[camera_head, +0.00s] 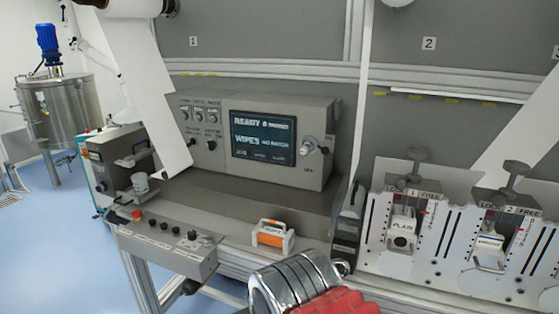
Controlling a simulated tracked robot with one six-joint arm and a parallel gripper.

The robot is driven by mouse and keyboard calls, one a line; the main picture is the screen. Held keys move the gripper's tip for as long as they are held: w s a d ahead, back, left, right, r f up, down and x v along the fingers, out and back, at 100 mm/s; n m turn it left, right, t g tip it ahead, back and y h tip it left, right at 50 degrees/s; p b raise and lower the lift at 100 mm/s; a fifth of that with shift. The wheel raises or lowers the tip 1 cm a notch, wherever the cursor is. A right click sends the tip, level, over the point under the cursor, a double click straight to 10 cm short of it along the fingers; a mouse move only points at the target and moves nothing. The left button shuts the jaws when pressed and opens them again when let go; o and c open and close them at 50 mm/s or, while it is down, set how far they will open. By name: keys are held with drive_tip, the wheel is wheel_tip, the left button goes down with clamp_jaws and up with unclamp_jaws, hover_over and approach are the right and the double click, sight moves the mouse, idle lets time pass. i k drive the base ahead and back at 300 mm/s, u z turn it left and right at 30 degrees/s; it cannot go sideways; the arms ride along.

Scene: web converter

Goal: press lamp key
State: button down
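A grey key box (170,255) at the lower left carries a red mushroom button (137,214) at its far left end and a row of several small dark keys (192,235). The labels by the keys are too small to read, so I cannot tell which one is the lamp key. The grey console (310,165) behind it also has several small switches (198,114) left of its screen (263,138). My gripper's fingers do not show; only a chrome and red part, apparently of my arm, shows at the bottom centre.
An orange and white block (273,235) sits on the grey ledge. White plates with clamps (412,170) stand at the right. A white web (145,85) runs down at the left. A steel tank (68,110) stands far left.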

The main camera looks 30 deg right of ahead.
sight(275, 157)
drive_tip(key=u, duration=0.1)
drive_tip(key=i, duration=1.1)
drive_tip(key=z, duration=0.1)
